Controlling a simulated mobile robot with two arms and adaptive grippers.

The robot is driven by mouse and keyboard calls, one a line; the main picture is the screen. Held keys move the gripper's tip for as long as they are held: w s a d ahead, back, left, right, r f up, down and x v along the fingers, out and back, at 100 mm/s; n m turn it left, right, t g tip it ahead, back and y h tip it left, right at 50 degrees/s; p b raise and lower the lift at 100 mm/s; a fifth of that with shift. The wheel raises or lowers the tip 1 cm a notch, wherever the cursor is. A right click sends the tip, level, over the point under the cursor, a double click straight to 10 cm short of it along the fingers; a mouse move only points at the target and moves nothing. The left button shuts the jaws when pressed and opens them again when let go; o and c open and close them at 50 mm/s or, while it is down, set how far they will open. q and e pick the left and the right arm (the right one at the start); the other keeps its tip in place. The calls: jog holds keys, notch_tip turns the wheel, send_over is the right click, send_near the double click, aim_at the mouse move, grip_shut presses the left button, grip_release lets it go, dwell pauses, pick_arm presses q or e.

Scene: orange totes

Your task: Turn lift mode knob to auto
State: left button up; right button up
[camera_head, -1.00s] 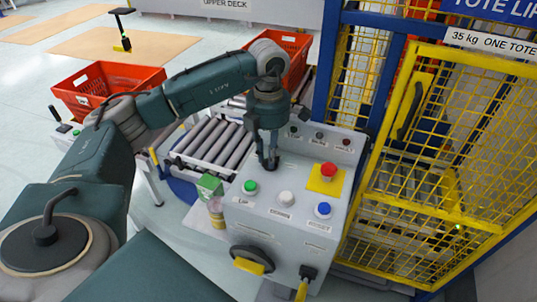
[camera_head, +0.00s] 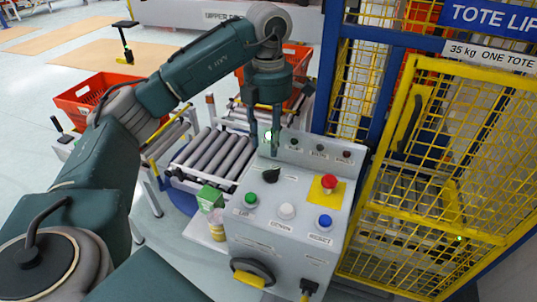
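The grey control panel (camera_head: 325,235) stands in the middle. A black knob (camera_head: 271,175) sits on its sloped top, left of the red emergency button; its label is too small to read, and I cannot tell which setting it points to. My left gripper (camera_head: 264,147) hangs above and behind the knob, fingers pointing down with a gap between them, apart from the knob. It is open and empty. A glowing whitish-green lamp (camera_head: 268,135) shows between the fingers. My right gripper is not in view.
The panel also has a red emergency button (camera_head: 329,182), green (camera_head: 250,200), white (camera_head: 287,211) and blue (camera_head: 325,222) buttons, and a larger black-and-yellow switch (camera_head: 250,272) on its front. A yellow mesh cage (camera_head: 440,170) stands at right. Rollers (camera_head: 215,153) and orange totes (camera_head: 100,97) lie left.

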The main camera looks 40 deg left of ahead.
pick_arm(q)
notch_tip(320, 180, up, 2)
jog(key=shift+r, duration=0.25)
dwell(0.5)
